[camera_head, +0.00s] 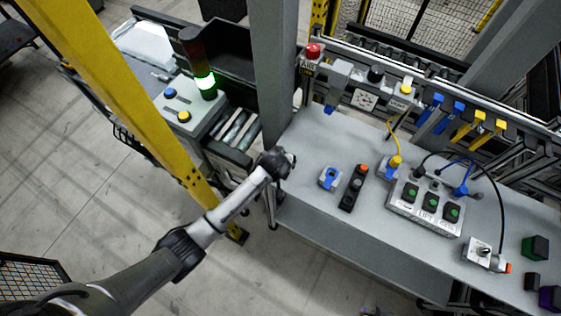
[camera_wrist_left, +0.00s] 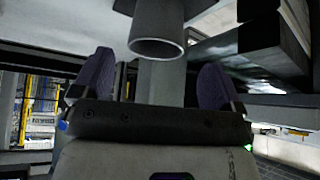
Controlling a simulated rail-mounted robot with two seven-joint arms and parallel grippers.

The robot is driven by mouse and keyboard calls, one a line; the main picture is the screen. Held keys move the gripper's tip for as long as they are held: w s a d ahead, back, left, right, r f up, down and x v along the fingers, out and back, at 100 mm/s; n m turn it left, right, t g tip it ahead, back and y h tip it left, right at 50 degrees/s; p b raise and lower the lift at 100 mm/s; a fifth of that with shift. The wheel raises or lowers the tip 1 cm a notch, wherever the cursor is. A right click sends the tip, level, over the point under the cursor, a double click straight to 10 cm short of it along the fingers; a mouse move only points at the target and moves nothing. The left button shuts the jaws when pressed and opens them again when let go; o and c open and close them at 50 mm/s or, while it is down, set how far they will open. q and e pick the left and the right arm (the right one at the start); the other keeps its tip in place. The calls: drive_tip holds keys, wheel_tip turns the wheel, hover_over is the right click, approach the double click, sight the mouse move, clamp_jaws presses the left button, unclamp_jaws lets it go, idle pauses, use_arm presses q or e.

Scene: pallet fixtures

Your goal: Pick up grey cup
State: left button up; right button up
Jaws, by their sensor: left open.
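A grey cup (camera_wrist_left: 157,28) shows at the top centre of the left wrist view, with its round rim towards the camera. My left gripper (camera_wrist_left: 156,68) is open, with its two purple fingers apart and nothing between them. The cup appears beyond the fingertips, in line with the gap; I cannot tell the exact distance. In the head view my left gripper (camera_head: 287,164) is at the left edge of the grey bench, near the column's foot. I cannot make out the cup in the head view. My right gripper is not in view.
The grey bench (camera_head: 330,225) carries a blue-and-white fixture (camera_head: 329,178), a black button strip (camera_head: 353,188) and a button box (camera_head: 425,207). A grey column (camera_head: 273,70) stands behind my gripper. A yellow post (camera_head: 130,105) rises left of my forearm.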

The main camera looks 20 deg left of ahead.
use_arm(q)
drive_tip(key=shift+s+d+x, duration=0.1)
drive_tip(key=shift+d+x, duration=0.05)
drive_tip(key=shift+x, duration=1.25)
drive_tip(key=shift+s+d+x, duration=0.1)
drive_tip(key=shift+d+x, duration=0.05)
drive_tip(key=shift+x, duration=1.2)
drive_tip(key=shift+f, duration=0.2)
drive_tip(key=shift+c, duration=0.3)
drive_tip(key=c, duration=0.9)
